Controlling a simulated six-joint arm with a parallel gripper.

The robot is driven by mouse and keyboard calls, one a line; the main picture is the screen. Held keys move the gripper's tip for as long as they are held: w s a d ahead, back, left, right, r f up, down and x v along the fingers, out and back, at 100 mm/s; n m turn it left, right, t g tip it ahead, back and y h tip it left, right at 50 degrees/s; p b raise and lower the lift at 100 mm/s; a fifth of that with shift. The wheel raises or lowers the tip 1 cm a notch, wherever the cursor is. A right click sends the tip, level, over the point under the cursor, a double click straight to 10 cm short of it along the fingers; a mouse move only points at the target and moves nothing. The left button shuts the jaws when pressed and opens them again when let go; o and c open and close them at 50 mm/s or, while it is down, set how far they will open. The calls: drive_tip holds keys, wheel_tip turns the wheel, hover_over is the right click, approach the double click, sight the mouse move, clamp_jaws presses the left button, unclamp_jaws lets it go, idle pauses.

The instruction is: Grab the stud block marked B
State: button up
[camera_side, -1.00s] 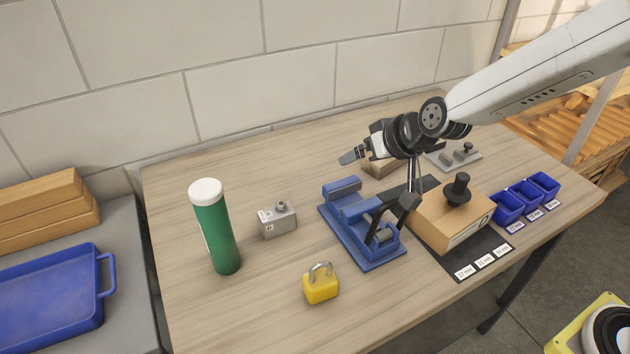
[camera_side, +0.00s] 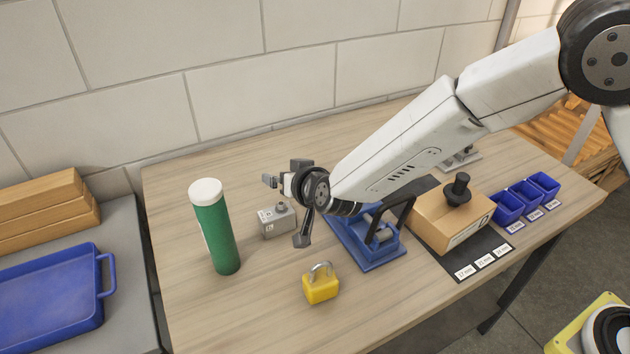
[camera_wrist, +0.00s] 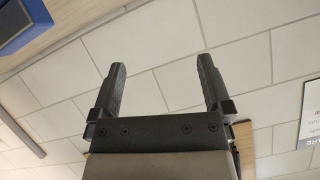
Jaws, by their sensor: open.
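A grey metal block with a stud on top (camera_side: 276,222) stands upright on the workbench in the side view. It carries small white labels whose letters are too small to read, so I cannot tell whether it is marked B. My gripper (camera_side: 270,181) is above and behind this block in the picture, apart from it. In the wrist view, my gripper (camera_wrist: 162,64) has its two dark fingers spread wide with nothing between them. The block does not show there.
A green cylinder with a white cap (camera_side: 216,230) stands left of the block. A yellow padlock (camera_side: 321,288) lies in front. The wall (camera_side: 230,105) rises behind.

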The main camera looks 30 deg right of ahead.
sight(285, 204)
drive_tip(key=shift+f, duration=0.7)
drive_tip(key=shift+f, duration=0.15)
drive_tip(key=shift+f, duration=1.6)
drive_tip(key=shift+f, duration=0.15)
drive_tip(key=shift+f, duration=0.6)
drive_tip(key=shift+w+f, duration=0.35)
drive_tip(key=shift+f, duration=0.35)
drive_tip(key=shift+w+f, duration=0.35)
drive_tip(key=shift+f, duration=0.35)
drive_tip(key=shift+w+a+f, duration=0.1)
drive_tip(key=shift+w+f, duration=0.2)
drive_tip(key=shift+w, duration=0.35)
clamp_jaws()
